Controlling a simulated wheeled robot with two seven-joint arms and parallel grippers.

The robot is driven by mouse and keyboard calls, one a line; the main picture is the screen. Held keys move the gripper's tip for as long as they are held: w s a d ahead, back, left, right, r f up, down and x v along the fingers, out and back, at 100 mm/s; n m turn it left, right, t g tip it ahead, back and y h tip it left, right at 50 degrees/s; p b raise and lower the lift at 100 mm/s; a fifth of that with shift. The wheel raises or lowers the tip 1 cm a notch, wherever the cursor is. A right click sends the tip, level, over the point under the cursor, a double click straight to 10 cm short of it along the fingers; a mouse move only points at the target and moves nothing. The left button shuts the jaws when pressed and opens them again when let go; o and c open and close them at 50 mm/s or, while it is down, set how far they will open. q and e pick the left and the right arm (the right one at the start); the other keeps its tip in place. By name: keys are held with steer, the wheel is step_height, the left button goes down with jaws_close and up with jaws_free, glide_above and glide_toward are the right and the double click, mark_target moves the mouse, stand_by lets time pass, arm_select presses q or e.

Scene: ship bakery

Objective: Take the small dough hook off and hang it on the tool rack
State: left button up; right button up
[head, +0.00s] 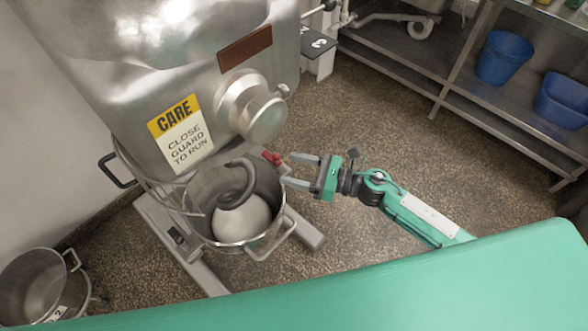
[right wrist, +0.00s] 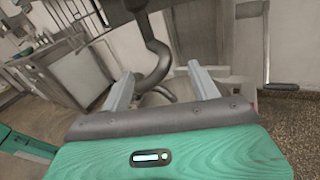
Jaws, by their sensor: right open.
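The dark, curved dough hook (head: 235,187) hangs from the mixer into the bowl, above a pale ball of dough (head: 243,220). In the right wrist view the hook (right wrist: 157,62) shows beyond and between the finger tips, apart from them as far as I can tell. My right gripper (head: 289,170) is open and empty, just right of the bowl's rim, its fingers pointing left toward the hook. It also shows in the right wrist view (right wrist: 160,72). My left gripper is not in view. I cannot make out the tool rack for certain.
The metal bowl (head: 277,226) stands under the steel mixer (head: 120,60), with a red knob (head: 271,157) near its rim. A dark plate (head: 318,42) sits behind the mixer. Shelving with blue tubs (head: 503,58) is at the upper right. The floor between is clear. Another bowl (head: 30,285) stands lower left.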

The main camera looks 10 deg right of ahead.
steer(key=s+a+r+n, duration=0.1)
steer(key=r+n, duration=0.1)
steer(key=p, duration=0.3)
glide_toward(232, 159)
steer(key=x, duration=0.3)
steer(key=shift+g, duration=0.4)
steer(key=x, duration=0.4)
steer(key=shift+w+a+r+b, duration=0.1)
steer(key=shift+w+a+b, duration=0.15)
steer(key=shift+w+b, duration=0.05)
steer(key=shift+x, duration=1)
steer(key=shift+r, duration=0.1)
jaws_close()
steer(key=shift+w+r, duration=0.1)
steer(key=shift+r, duration=0.3)
